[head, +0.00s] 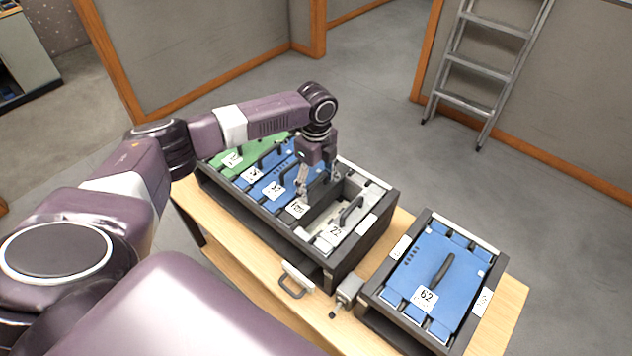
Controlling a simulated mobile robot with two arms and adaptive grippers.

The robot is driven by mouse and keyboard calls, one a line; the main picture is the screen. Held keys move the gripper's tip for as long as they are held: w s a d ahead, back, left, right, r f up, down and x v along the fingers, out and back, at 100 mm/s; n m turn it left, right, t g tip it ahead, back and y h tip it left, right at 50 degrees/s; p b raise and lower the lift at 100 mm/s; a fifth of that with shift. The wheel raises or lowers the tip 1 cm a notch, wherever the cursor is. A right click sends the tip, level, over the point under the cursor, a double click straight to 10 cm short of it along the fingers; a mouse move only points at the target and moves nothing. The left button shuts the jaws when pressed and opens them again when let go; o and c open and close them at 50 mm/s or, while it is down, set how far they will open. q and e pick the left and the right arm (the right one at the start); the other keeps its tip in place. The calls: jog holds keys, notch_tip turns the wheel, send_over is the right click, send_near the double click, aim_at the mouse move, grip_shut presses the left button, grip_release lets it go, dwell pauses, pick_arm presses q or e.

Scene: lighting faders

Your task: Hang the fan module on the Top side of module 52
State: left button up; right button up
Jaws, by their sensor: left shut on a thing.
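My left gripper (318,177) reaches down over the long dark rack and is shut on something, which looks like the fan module. A white label that seems to read "Fan" (297,208) shows just in front of the gripper. The fingers and wrist hide most of the module and its handle. Module 52 (270,182) is a blue block in the rack, just left of the gripper, with a white number label (275,190). My right gripper is not in view.
The dark rack (255,220) stands on a wooden table (240,280), with a green module (248,150) at its far left and grey module 22 (345,218) at right. A second rack holds blue module 62 (438,275). A ladder (490,65) leans behind; open floor surrounds the table.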

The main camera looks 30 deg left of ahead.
pick_arm(q)
jog(key=o, duration=2)
jog(key=shift+r, duration=0.1)
jog(key=shift+o, duration=0.7)
jog(key=shift+s, duration=0.1)
notch_tip(320, 180, up, 19)
jog(key=p, duration=0.9)
jog(key=shift+d, duration=0.1)
